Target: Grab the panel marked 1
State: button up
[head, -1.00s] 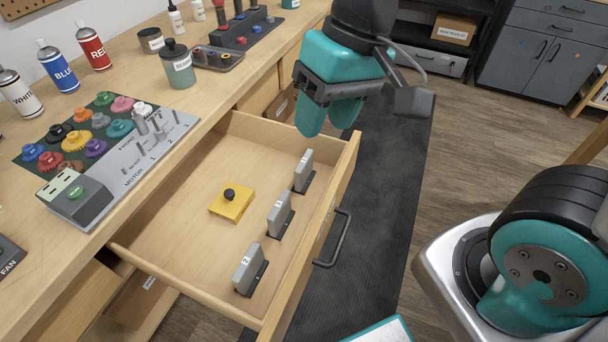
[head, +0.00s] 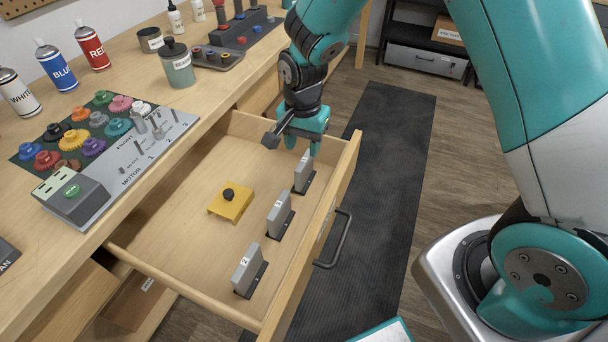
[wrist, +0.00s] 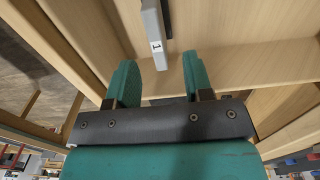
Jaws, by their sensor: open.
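The panel marked 1 (wrist: 153,22) is a thin grey plate with a white label. In the wrist view it stands ahead of the fingers, in line with the gap between them. In the head view it is the farthest panel (head: 303,173), upright in a dark base in the open drawer (head: 190,215). My gripper (head: 303,145) is above that panel with its teal fingers apart. In the wrist view nothing is held between the fingertips (wrist: 157,68). Its label is too small to read in the head view.
Two more grey panels stand nearer in the drawer, a middle one (head: 279,214) and one marked 2 (head: 247,268). A yellow block with a black knob (head: 230,203) lies left of them. The drawer's front wall (head: 325,215) runs close on the right.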

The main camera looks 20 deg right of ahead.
aim_at(304, 160)
notch_tip(304, 160, down, 8)
jog(key=shift+s+r+p, duration=0.15)
jog(key=shift+r+p, duration=0.05)
jog(key=shift+p, duration=0.2)
jog(key=shift+c, duration=0.5)
grip_shut()
